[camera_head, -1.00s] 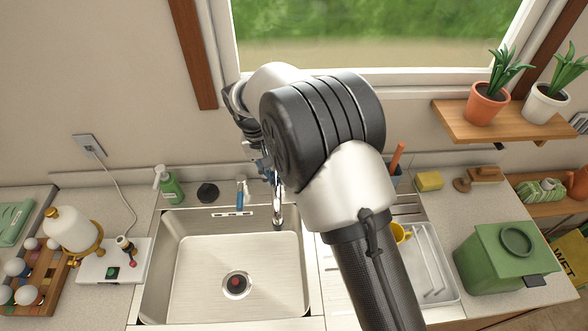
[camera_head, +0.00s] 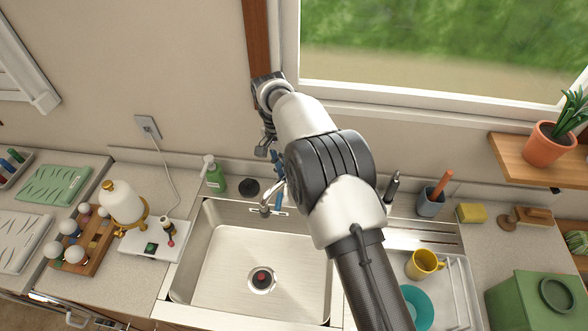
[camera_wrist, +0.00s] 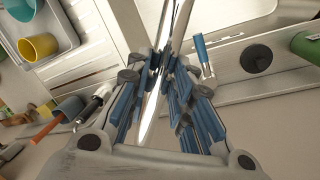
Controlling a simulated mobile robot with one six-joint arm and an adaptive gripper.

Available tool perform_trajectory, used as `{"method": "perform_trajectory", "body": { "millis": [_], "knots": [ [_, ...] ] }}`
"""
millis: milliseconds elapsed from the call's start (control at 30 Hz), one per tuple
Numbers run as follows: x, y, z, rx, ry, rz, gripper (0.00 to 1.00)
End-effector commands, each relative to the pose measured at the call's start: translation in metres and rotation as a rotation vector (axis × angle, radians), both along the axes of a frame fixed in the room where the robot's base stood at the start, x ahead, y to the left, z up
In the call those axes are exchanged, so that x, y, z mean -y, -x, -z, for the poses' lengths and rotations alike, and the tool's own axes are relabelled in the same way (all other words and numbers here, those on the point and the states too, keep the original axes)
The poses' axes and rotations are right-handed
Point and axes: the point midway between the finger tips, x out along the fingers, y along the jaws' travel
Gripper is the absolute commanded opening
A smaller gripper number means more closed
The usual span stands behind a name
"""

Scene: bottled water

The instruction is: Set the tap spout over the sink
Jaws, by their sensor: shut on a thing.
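The steel sink (camera_head: 225,255) is in the middle of the counter, with a dark drain holding something red (camera_head: 262,279). The chrome tap spout (camera_head: 276,200) shows only in part at the sink's back edge; my arm covers the rest. Its end appears by the rear rim, near the blue tap handle. In the wrist view the spout (camera_wrist: 150,118) is a shiny tube passing between the blue fingers of my gripper (camera_wrist: 168,68), which is shut on it. The blue handle (camera_wrist: 201,50) stands beside the fingers there. My gripper (camera_head: 277,168) is largely hidden in the head view.
A green soap bottle (camera_head: 214,174) and black disc (camera_head: 248,188) stand behind the sink on the left. A drying rack (camera_head: 458,290) with a yellow mug (camera_head: 424,265) and a grey cup with a brush (camera_head: 430,203) are on the right. The basin is open.

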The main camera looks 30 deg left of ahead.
Motion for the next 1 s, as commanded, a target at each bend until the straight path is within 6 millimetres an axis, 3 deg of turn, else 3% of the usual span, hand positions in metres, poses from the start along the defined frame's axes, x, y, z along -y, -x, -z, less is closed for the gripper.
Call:
{"method": "perform_trajectory", "body": {
  "millis": [367, 400, 600, 700, 1000],
  "knots": [
    [-0.0012, -0.0013, -0.0007, 0.005, -0.002, 0.002, 0.00],
    [-0.0011, -0.0014, -0.0007, 0.005, -0.002, 0.002, 0.22],
    [-0.0010, -0.0009, -0.0005, 0.003, -0.001, 0.003, 0.35],
    [-0.0009, -0.0007, -0.0003, 0.003, 0.000, 0.003, 0.41],
    [-0.0012, -0.0005, -0.0014, 0.002, -0.001, 0.002, 0.41]
  ]
}}
